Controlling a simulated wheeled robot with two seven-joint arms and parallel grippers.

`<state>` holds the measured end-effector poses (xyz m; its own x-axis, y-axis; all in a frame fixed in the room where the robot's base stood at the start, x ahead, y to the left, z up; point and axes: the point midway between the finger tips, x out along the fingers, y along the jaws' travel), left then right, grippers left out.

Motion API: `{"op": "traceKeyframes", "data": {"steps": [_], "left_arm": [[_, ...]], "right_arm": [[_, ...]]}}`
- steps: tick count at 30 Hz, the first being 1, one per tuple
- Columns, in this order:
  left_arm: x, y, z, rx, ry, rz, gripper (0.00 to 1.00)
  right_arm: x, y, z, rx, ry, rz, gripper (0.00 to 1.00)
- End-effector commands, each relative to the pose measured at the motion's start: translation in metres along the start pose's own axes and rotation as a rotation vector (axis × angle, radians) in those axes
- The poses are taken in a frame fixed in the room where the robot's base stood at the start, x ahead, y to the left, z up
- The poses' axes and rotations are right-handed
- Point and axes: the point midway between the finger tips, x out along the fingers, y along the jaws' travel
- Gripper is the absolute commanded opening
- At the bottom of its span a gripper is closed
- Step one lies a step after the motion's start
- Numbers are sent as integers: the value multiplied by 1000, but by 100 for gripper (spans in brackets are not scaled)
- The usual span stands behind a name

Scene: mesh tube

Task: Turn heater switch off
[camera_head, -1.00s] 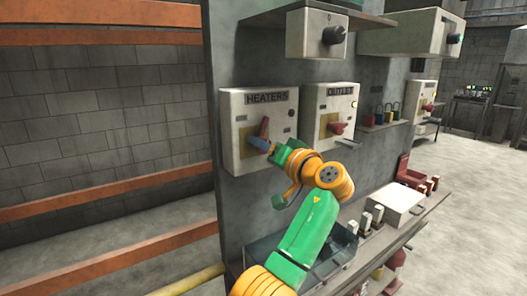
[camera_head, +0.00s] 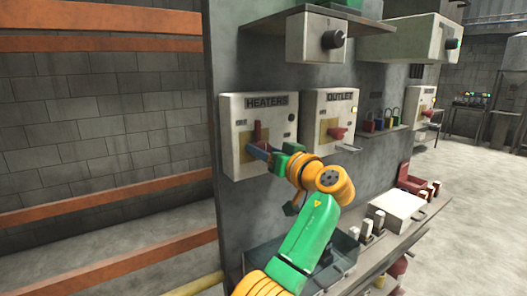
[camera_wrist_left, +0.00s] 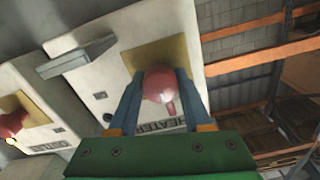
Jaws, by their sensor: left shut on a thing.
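The box labelled HEATERS (camera_head: 235,155) is on the grey panel, with a red switch handle (camera_head: 257,132) on a yellowish plate. The handle stands about upright in the head view. My left gripper (camera_head: 258,151) comes from the lower right and is shut on the handle. In the left wrist view, the round red knob (camera_wrist_left: 158,86) sits between the two blue-grey fingers of the left gripper (camera_wrist_left: 160,88), in front of the HEATERS box (camera_wrist_left: 85,45). The fingers partly hide the handle's lower part in the head view. My right gripper is out of view.
The OUTLET box (camera_head: 318,108) with its red handle (camera_head: 337,133) is just right of the HEATERS box. A box with a black knob (camera_head: 333,39) is above. A shelf with a white box (camera_head: 398,209) lies below right. Orange rails (camera_head: 100,202) run at left.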

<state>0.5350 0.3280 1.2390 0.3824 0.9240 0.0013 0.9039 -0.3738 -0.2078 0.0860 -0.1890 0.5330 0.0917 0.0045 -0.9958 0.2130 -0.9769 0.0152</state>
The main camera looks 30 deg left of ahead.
Motion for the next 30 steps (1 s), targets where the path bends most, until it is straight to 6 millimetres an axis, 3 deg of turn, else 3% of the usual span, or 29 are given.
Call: {"op": "traceKeyframes", "data": {"steps": [7,8,10,11,20,24,30], "left_arm": [[0,0,-1,-3,1,0,0],[0,0,-1,-3,1,0,57],[0,0,-1,-2,1,0,76],[0,0,-1,-2,1,0,79],[-3,0,1,-1,0,1,79],[-31,2,5,-5,1,5,79],[-65,1,2,-3,1,2,79]], "right_arm": [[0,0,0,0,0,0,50],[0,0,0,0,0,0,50],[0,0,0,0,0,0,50],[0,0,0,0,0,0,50],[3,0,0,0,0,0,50],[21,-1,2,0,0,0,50],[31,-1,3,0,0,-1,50]]}}
